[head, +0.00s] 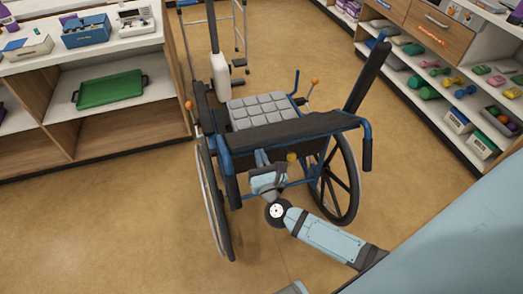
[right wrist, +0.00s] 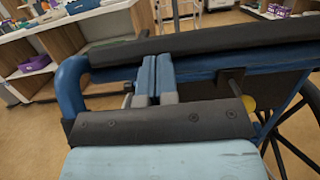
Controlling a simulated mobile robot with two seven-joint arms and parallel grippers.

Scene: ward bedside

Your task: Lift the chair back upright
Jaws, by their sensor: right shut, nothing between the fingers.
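A blue-framed wheelchair (head: 285,134) stands on the floor in the head view, its grey padded seat (head: 262,110) showing. Its dark backrest leans back toward me as a wide band, with a push handle (head: 367,152) hanging down at the right. My right gripper (head: 262,160) is low behind the backrest, near its middle. In the right wrist view, its blue fingers (right wrist: 155,78) are shut together, empty, at the blue underside of the backrest (right wrist: 215,42). I cannot tell whether they touch it. My left gripper is not in view.
A shelf unit with a green tray (head: 109,89) stands at the left. A shelf with dumbbells (head: 424,93) and boxes stands at the right. A walking frame (head: 243,30) is behind the chair. The floor around the wheels is clear.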

